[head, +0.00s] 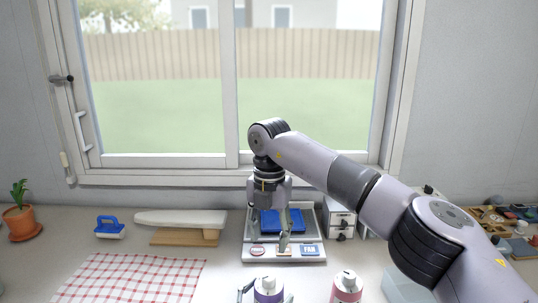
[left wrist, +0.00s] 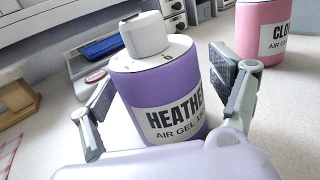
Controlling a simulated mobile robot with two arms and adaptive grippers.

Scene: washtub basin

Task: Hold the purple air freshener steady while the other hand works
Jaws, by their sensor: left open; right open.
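The purple air freshener (head: 268,291) stands upright at the bottom edge of the head view. In the left wrist view the purple air freshener (left wrist: 160,95) shows a white cap and a "HEATHER AIR GEL" label. My left gripper (left wrist: 163,85) is open, with one finger on each side of it; a gap shows at the left finger, and contact at the right finger is unclear.
A pink air freshener (head: 346,287) stands right of the purple one. A checked cloth (head: 130,280), a blue-handled brush (head: 109,228), a board with a white sleeve-shaped top (head: 182,219) and a potted plant (head: 21,221) are at left. A small drawer box (head: 340,221) stands behind.

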